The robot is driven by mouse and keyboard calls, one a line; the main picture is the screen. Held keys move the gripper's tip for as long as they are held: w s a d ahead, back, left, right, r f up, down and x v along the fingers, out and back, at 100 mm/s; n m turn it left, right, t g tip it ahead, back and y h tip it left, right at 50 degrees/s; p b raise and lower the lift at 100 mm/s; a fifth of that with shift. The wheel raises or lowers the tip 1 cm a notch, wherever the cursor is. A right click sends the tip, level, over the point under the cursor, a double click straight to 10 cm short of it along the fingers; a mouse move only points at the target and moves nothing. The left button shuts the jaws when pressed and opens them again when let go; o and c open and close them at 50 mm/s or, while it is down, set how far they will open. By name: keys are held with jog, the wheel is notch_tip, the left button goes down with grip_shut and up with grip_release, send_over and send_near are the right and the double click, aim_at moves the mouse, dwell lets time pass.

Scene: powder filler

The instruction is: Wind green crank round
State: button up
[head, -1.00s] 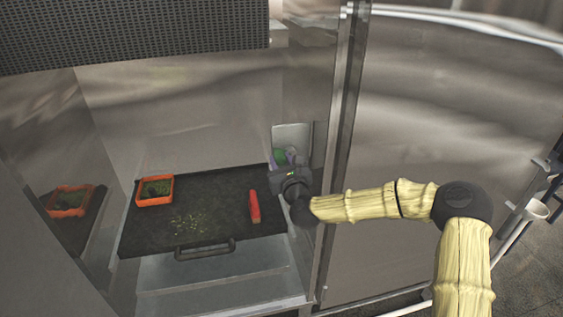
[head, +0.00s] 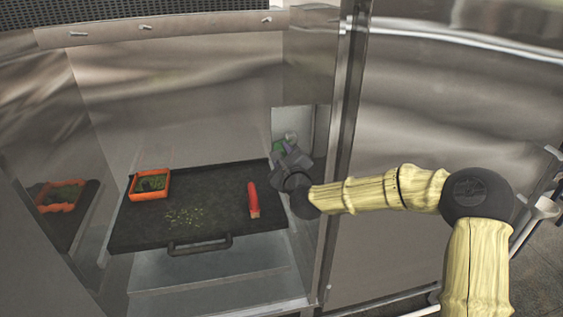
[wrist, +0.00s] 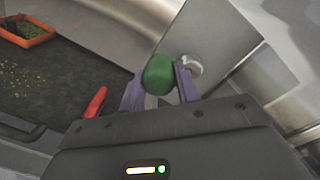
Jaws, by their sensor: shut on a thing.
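The green crank knob (wrist: 159,75) sits between the two fingers of my gripper (wrist: 160,90) in the wrist view. My gripper is shut on it. A round metal hub (wrist: 191,64) shows just to the right of the knob, in front of a grey mounting plate (wrist: 205,45). In the head view my gripper (head: 284,155) is at the plate (head: 297,125) on the right inner wall of the cabinet. Only a small bit of the green knob (head: 278,147) shows there, and the gripper hides much of the crank.
A black tray (head: 215,200) with a front handle (head: 200,246) lies left of my gripper. It bears an orange-rimmed box (head: 150,198) of green bits, scattered crumbs and a red object (head: 253,200). A metal cabinet wall (head: 347,130) stands close to my arm.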

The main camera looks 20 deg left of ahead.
jog(key=n+b, duration=0.1)
jog(key=f+n+b, duration=0.1)
jog(key=n+b, duration=0.1)
jog(key=shift+w+d+f+n+b, duration=0.15)
jog(key=shift+d+f+n+b, duration=0.15)
jog(key=shift+f+b, duration=0.1)
jog(key=w+d+n+h+b, duration=0.1)
jog(key=w+d+n+b, duration=0.2)
jog(key=n+b, duration=0.9)
jog(key=shift+w+d+f+n+t+b, duration=0.3)
jog(key=shift+d+n, duration=0.85)
jog(key=shift+n, duration=1.75)
jog(key=shift+s+r, duration=0.15)
jog(key=o, duration=1)
jog(key=shift+c, duration=0.2)
jog(key=shift+r, duration=0.1)
jog(key=shift+r, duration=0.1)
